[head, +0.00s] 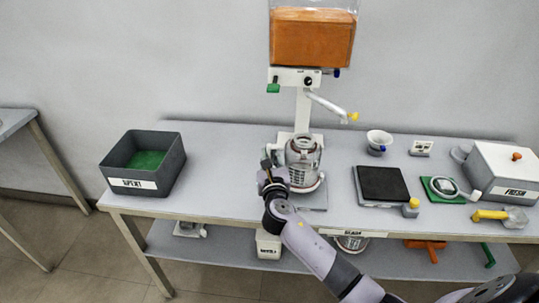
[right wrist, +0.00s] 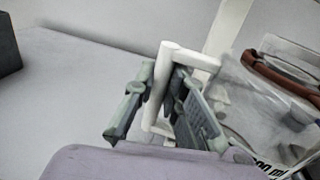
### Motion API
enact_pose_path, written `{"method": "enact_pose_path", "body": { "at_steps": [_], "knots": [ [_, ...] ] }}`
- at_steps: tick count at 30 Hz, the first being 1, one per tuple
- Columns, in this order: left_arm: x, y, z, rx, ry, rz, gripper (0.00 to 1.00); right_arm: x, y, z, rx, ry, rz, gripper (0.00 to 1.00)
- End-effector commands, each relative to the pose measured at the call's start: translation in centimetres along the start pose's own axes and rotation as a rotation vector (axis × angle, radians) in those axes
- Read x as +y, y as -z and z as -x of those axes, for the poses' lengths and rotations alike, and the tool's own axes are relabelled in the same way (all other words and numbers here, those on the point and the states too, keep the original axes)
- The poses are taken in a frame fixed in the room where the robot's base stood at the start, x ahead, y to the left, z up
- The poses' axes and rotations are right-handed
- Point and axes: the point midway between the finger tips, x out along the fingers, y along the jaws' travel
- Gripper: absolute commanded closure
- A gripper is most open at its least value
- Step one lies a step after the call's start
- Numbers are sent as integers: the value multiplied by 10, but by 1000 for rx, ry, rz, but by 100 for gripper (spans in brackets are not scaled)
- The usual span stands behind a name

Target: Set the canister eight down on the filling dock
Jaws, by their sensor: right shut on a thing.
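A clear canister (head: 303,160) with a reddish band near its base stands upright in front of the white pump column, over the grey plate of the dock (head: 317,203). I cannot tell whether its base touches the plate. My right gripper (head: 271,178) is at the canister's left side. In the right wrist view the gripper (right wrist: 165,100) is shut on the canister's white handle (right wrist: 186,56), with a finger on each side. The clear canister body (right wrist: 265,100) with dark volume print is at the right there. Its number is not readable. My left gripper is not in view.
An orange-filled hopper (head: 312,38) with a spout is above the canister. A dark bin (head: 172,165) with a green floor is at the left. A black-topped pad (head: 383,183), a small white cup (head: 379,138) and a white box (head: 508,170) are at the right. Bare table lies left of the canister.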

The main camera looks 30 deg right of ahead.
Motion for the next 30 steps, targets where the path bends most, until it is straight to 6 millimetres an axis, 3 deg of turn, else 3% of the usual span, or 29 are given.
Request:
{"method": "enact_pose_path", "body": {
  "at_steps": [28,29,30],
  "knots": [
    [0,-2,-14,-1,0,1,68,0,19,0,-2,0,2,100],
    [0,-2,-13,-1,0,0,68,0,18,0,-2,0,2,87],
    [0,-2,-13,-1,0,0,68,0,18,0,-2,0,2,84]
  ]
}}
